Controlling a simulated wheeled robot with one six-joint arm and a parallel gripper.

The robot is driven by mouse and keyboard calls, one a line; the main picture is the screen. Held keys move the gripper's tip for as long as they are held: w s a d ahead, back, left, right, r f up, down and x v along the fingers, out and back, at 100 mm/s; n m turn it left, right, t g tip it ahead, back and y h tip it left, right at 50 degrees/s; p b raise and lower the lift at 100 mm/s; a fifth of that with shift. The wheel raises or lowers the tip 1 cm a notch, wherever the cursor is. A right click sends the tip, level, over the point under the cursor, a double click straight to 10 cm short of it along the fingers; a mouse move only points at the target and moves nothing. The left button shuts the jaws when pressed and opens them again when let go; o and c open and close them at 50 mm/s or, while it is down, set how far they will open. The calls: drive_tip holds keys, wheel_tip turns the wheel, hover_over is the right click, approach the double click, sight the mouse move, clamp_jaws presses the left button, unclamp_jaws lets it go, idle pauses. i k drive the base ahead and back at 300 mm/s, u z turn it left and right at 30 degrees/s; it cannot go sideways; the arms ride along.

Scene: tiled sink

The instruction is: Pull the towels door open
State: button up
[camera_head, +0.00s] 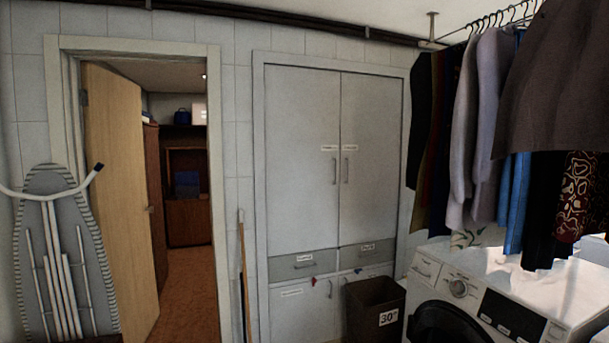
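A built-in grey cupboard stands against the tiled wall. It has a tall upper left door (300,200) and a tall upper right door (368,205), both shut, with upright bar handles (334,171) (346,170) near the middle seam. Each has a small white label by its handle, too small to read, so I cannot tell which door is the towels door. Below are two labelled drawers (292,268) (368,252) and lower doors (297,318), all shut. My gripper is not in view.
A dark bin (374,305) marked 30° stands before the lower right doors. A washing machine (490,290) and hanging clothes (480,130) are at right. A wooden pole (243,275) leans left of the cupboard. An ironing board (58,260) and open wooden room door (122,190) are further left.

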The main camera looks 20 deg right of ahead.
sight(302, 108)
drive_tip(key=z, duration=0.3)
drive_tip(key=i, duration=0.6)
drive_tip(key=z, duration=0.75)
drive_tip(key=i, duration=1.45)
drive_tip(key=z, duration=0.1)
